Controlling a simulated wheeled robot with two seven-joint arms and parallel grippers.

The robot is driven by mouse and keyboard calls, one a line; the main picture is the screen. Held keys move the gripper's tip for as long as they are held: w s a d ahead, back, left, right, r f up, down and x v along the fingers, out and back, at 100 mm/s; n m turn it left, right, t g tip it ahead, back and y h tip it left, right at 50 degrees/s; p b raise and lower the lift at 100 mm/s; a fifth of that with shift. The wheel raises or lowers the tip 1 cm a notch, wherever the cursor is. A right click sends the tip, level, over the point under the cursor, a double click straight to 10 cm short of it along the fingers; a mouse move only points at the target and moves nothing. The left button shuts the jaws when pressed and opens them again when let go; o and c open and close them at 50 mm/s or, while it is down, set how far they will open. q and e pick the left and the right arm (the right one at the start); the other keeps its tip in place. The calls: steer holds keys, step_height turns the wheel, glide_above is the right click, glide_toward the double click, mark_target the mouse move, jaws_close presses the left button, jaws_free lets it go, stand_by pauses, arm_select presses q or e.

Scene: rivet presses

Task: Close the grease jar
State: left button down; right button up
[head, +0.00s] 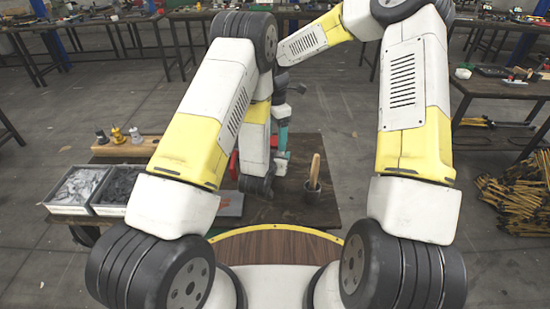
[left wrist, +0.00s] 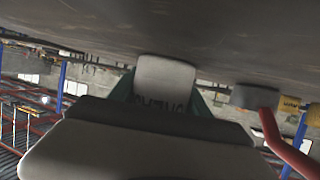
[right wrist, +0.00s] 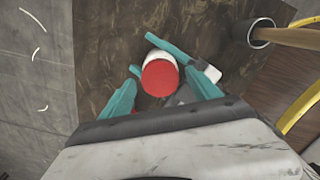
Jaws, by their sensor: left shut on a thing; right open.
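The grease jar is a white pot with a round red top (right wrist: 160,78), seen from above in the right wrist view. I cannot tell whether the red is a lid or contents. In the left wrist view its white side (left wrist: 164,78) has dark marks and stands between the teal fingers of my left gripper (left wrist: 163,88), shut on it. My right gripper (right wrist: 161,90) is open, with its teal fingers on both sides of the red top in its own view; I see no contact. It is small in the head view (head: 283,138).
A dark pot (head: 313,193) with a wooden handle stands right of the jar. The dark table top (head: 325,213) is bare at the front right.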

step_height(320, 180, up, 4)
steer(key=shift+r, duration=0.1)
steer(key=shift+c, duration=0.3)
steer(key=shift+s+a+r+n, duration=0.2)
steer(key=shift+r+n, duration=0.05)
steer(key=shift+n, duration=0.25)
steer(key=shift+r+n, duration=0.3)
steer(key=shift+n, duration=0.1)
steer(key=shift+w+d+r+n, duration=0.1)
steer(key=shift+r+n, duration=0.25)
steer(key=shift+r, duration=0.25)
steer(key=shift+w+d+r+n, duration=0.1)
steer(key=shift+r+n, duration=0.25)
steer(key=shift+r, duration=0.25)
steer(key=shift+f, duration=0.1)
steer(key=shift+f, duration=3.95)
